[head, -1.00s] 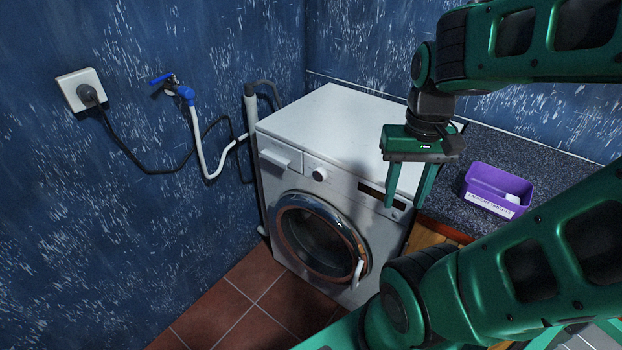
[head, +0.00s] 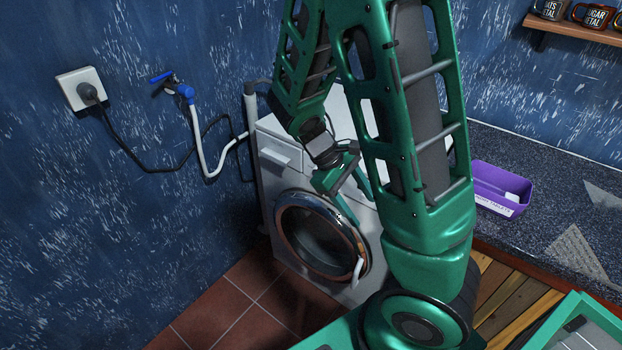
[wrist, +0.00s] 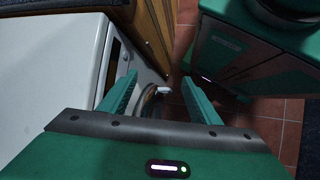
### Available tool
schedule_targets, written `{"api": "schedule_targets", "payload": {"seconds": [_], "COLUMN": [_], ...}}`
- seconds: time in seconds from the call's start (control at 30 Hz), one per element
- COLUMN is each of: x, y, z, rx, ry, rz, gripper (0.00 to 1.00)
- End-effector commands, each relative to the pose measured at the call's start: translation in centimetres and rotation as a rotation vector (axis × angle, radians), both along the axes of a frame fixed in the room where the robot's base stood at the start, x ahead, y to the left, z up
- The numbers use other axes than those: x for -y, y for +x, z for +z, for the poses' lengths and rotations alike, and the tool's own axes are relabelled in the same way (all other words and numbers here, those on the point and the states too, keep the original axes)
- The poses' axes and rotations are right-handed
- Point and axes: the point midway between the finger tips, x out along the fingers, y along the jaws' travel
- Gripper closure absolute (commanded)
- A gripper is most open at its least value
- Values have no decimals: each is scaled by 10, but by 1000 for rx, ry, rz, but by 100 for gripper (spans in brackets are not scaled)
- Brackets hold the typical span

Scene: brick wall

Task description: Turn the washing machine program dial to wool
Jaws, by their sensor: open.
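The white washing machine (head: 274,182) stands against the blue wall in the head view, with its round door (head: 318,242) on the front. The program dial is hidden behind my gripper and arm in the head view, and I cannot make it out in the wrist view. My gripper (head: 354,206) is tilted downward in front of the upper front panel, above the door. Its fingers are apart with nothing between them. In the wrist view, my gripper (wrist: 160,82) shows spread fingers, with part of the door ring (wrist: 147,98) and the white door handle beyond. The dark display (wrist: 114,50) is left of them.
A detergent drawer (head: 276,157) is at the machine's upper left. A purple box (head: 500,188) stands on the dark countertop (head: 550,195) to the right. A hose with a blue tap (head: 186,93) and a plugged cable are on the left wall. Tiled floor lies in front.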

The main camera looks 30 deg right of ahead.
Motion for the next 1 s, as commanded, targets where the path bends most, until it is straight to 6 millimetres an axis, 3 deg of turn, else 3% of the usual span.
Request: {"api": "schedule_targets", "payload": {"seconds": [0.2, 0.5, 0.67, 1.0], "x": [-8, -23, -38, -88], "y": [27, 70, 96, 149], "z": [-32, -59, -65, -64], "rx": [-143, -327, -424, -604], "ry": [-136, -363, -511, -838], "rz": [267, 636, 830, 1170], "gripper": [43, 43, 43, 43]}}
